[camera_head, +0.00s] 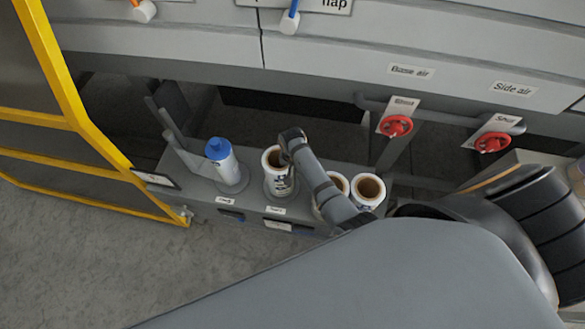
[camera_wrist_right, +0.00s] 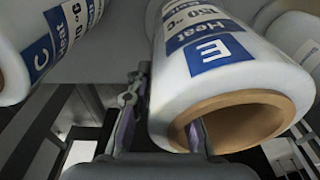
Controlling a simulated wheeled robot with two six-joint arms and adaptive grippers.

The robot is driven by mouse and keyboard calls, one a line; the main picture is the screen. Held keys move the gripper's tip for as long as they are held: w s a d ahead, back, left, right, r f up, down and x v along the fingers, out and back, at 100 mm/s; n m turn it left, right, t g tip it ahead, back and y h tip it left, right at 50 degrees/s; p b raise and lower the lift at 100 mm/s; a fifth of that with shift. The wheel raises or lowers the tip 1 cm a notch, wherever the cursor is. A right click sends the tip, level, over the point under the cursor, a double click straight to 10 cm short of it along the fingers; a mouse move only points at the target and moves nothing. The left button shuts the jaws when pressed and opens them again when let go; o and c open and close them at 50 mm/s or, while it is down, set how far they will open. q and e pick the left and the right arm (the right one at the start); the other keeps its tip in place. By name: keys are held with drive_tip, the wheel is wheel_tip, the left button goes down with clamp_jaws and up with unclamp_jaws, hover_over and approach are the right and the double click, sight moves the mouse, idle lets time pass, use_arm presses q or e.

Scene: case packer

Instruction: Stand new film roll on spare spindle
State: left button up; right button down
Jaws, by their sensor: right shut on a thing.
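A white film roll with a brown core (camera_head: 270,161) stands upright on the grey shelf, above what looks like a round base. My right gripper (camera_head: 288,163) is at its right upper rim. In the right wrist view, the roll with the blue E label (camera_wrist_right: 215,55) has its open core end facing the camera. The right gripper's fingers (camera_wrist_right: 160,135) are shut on its wall, one outside and one at the core opening. Whether a spindle is inside the core is hidden. A roll (camera_head: 218,166) with a blue top stands on a round base to the left. My left gripper is not in view.
Two more white rolls, one partly behind my arm (camera_head: 339,183) and one fully visible (camera_head: 369,191), stand right on the shelf (camera_head: 190,163). A C-labelled roll (camera_wrist_right: 30,50) is close left in the wrist view. Red valve knobs (camera_head: 396,126) and a yellow guard frame (camera_head: 80,122) flank the shelf.

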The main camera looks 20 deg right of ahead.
drive_tip(key=shift+w, duration=0.15)
drive_tip(key=shift+f, duration=0.15)
drive_tip(key=c, duration=1.7)
unclamp_jaws()
drive_tip(key=shift+f, duration=0.15)
drive_tip(key=o, duration=0.5)
drive_tip(key=r, duration=0.4)
drive_tip(key=s+r, duration=0.1)
drive_tip(key=r, duration=0.7)
drive_tip(key=shift+s+a+r, duration=0.15)
drive_tip(key=shift+s+a, duration=0.15)
drive_tip(key=shift+a, duration=0.05)
